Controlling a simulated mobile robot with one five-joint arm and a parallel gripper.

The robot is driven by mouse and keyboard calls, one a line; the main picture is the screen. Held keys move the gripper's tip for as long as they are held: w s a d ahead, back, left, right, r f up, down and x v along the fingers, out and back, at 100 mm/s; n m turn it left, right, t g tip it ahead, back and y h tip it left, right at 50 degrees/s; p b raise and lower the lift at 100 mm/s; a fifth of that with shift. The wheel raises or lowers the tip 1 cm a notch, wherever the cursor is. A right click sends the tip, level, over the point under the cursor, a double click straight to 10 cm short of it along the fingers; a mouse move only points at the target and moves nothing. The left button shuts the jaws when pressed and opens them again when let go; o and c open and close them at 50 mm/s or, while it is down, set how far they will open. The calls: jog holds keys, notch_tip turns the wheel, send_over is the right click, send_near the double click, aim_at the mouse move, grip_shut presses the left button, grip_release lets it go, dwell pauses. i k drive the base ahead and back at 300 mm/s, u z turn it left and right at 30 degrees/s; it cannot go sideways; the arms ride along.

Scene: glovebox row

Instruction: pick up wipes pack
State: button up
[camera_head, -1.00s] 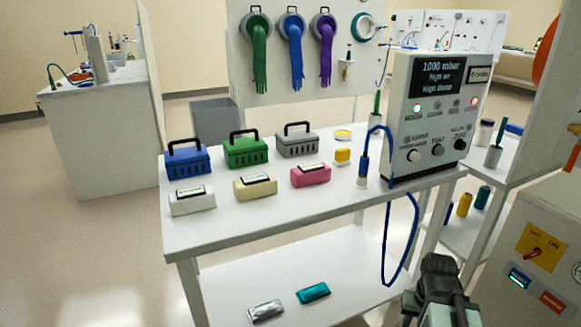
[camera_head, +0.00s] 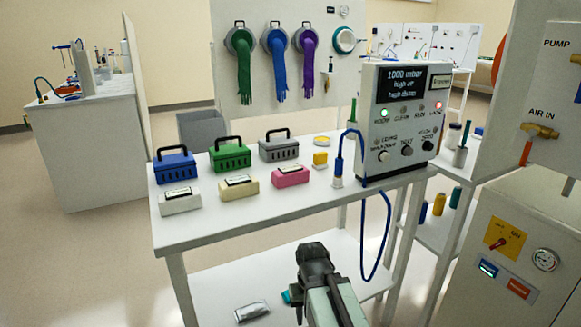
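Small packs with labels on top stand in a row on the upper tabletop: a white pack (camera_head: 180,203), a cream pack (camera_head: 238,188) and a pink pack (camera_head: 291,177). On the lower shelf lie a silver pack (camera_head: 252,311) and a teal pack (camera_head: 286,297), which is mostly hidden behind my gripper. I cannot tell which of these is the wipes pack. My gripper (camera_head: 313,250) is in front of the table, seen from behind and apart from the packs on top. Its fingertips are not clearly visible, and I see nothing held.
Blue (camera_head: 176,169), green (camera_head: 230,158) and grey (camera_head: 279,150) boxes with handles stand behind the packs. A control unit (camera_head: 401,140) and a blue hose (camera_head: 387,235) are at the table's right end. A cabinet (camera_head: 535,255) stands at right. Floor is clear at left.

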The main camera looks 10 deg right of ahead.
aim_at(240, 186)
jog(key=i, duration=0.95)
jog(key=u, duration=0.05)
